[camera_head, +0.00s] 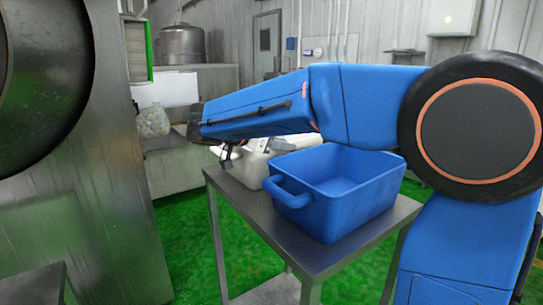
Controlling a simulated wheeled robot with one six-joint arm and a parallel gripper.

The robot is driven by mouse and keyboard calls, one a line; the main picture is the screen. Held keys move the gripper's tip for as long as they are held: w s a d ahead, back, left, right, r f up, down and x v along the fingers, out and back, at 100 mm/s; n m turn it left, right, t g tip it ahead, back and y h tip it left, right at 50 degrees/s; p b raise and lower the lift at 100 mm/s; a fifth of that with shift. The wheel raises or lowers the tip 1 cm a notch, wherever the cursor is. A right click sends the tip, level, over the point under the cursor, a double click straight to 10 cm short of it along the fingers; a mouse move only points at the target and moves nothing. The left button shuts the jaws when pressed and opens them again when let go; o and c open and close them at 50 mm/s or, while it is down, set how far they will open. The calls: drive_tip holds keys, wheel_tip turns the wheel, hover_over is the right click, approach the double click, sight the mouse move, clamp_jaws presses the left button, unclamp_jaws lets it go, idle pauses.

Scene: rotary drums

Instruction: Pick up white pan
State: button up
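A whitish object, seemingly the white pan (254,172), is on the metal table (235,197), behind and left of the blue bin. My arm and the blue bin hide much of it, so its full shape is unclear. My gripper (228,160) points down at the end of my blue arm, at the left end of the table, and overlaps the whitish object's left side in the picture. I cannot tell whether it touches the object. The fingers are small and dark, and their opening cannot be made out.
A blue bin (342,213) with a handle stands on the table and looks empty. A large metal machine (95,200) rises at the left. A cloudy bag (153,121) and a steel drum (182,45) are at the back. Green floor (248,255) shows around the table.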

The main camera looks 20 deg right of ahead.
drive_tip(key=x, duration=0.3)
drive_tip(key=shift+w+d+f, duration=0.1)
drive_tip(key=shift+d, duration=0.25)
clamp_jaws()
idle(1.1)
